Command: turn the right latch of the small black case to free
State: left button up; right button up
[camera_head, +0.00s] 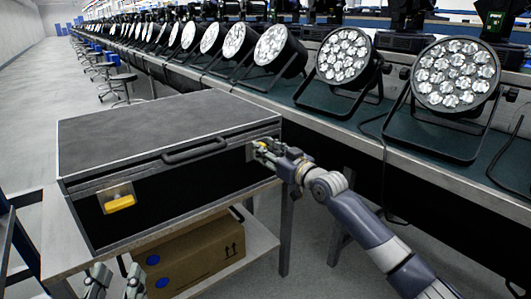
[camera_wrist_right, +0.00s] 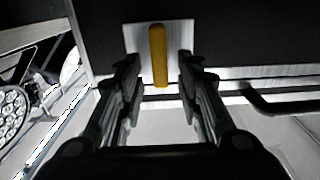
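The small black case (camera_head: 165,130) sits closed on a light table, with a metal-trimmed lid edge and a front handle (camera_head: 194,151). Its left latch (camera_head: 120,202) is a yellow tab on a pale plate, lying roughly along the lid edge. The right latch (camera_wrist_right: 158,55) is a yellow bar on a white plate, standing across the lid edge line in the right wrist view. My right gripper (camera_wrist_right: 159,70) is open, one finger on each side of this latch. In the head view the right gripper (camera_head: 262,148) mostly hides it. My left gripper (camera_head: 116,280) is open and empty, low in front of the case.
A long bench (camera_head: 420,155) with several par cans (camera_head: 456,74) runs behind and right of the case. A cardboard box (camera_head: 195,258) sits on the shelf under the table. Stools (camera_head: 122,82) stand in the aisle at the back left.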

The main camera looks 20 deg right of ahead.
pick_arm(q)
jog(key=shift+s+r, duration=0.1)
jog(key=shift+r, duration=0.3)
pick_arm(e)
jog(key=shift+w+a, duration=0.15)
jog(key=shift+w, duration=0.1)
grip_shut()
pick_arm(q)
jog(key=shift+f, duration=0.1)
